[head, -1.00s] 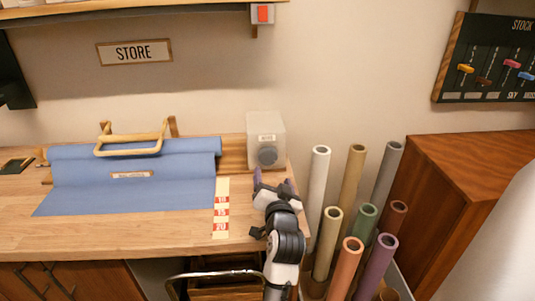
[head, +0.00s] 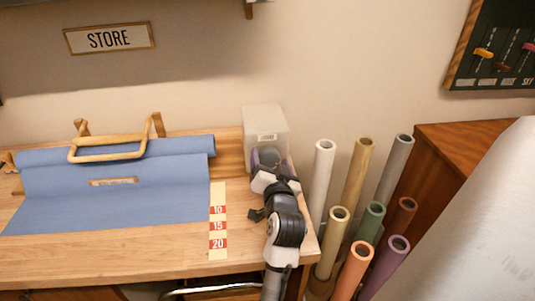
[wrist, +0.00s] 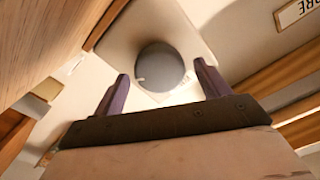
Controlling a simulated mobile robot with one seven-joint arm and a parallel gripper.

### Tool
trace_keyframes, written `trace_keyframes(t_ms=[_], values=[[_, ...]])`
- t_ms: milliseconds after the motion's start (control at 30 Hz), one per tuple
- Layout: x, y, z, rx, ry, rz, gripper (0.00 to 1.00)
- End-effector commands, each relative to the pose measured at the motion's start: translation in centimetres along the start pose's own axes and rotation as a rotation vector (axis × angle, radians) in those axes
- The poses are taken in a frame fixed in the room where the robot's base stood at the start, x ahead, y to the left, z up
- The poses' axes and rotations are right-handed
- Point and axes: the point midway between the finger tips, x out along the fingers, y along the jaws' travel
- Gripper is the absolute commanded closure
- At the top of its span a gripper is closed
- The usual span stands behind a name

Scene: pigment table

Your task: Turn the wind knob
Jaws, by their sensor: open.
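The wind knob (wrist: 160,68) is a round grey dial on the front of a pale, translucent box (head: 265,121) at the back right of the bench. In the head view my gripper (head: 268,160) is right in front of the box and partly hides the knob. In the wrist view my gripper (wrist: 160,92) is open, with one purple finger to each side of the knob. The knob appears between and just beyond the fingertips. I cannot tell whether either finger touches it.
Left of the arm lies a blue sheet (head: 110,205) with a wooden handle (head: 105,153), beside a numbered strip (head: 217,242). Several coloured rolls (head: 322,180) stand right of the bench. A wooden cabinet (head: 455,140) and a large white surface (head: 480,220) are farther right.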

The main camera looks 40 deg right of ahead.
Motion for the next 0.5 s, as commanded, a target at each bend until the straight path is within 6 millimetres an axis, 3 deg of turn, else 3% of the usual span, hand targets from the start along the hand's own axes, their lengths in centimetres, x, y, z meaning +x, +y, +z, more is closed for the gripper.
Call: trace_keyframes(t_ms=[367,500], values=[[-0.14,0.07,-0.03,0.000,0.000,0.000,0.25],[-0.14,0.06,-0.02,0.000,0.000,0.000,0.42]])
